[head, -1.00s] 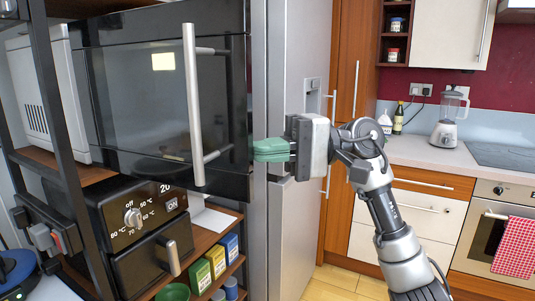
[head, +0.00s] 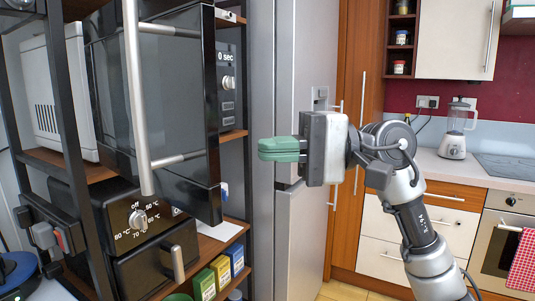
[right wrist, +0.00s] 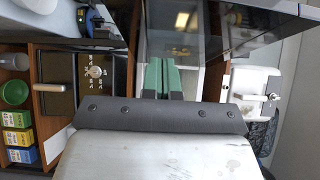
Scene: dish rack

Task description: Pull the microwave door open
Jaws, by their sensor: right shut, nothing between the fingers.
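The microwave door (head: 180,105) is a dark glass panel with a long silver bar handle (head: 137,95). In the head view it stands ajar, with its right edge swung out from the body. The microwave's control panel (head: 228,85), with a knob and "0 sec", shows behind that edge. My right gripper (head: 262,149) has green fingertips, shut and empty, to the right of the door edge and apart from the handle. In the right wrist view the shut green fingers (right wrist: 165,78) point toward the dark glass door (right wrist: 245,25). My left gripper is not in view.
A small black oven (head: 150,235) with a dial sits on the shelf below. Several small boxes (head: 220,272) stand on the lower shelf. A tall grey fridge (head: 297,220) stands just behind my right gripper. A counter with a blender (head: 456,130) is at the right.

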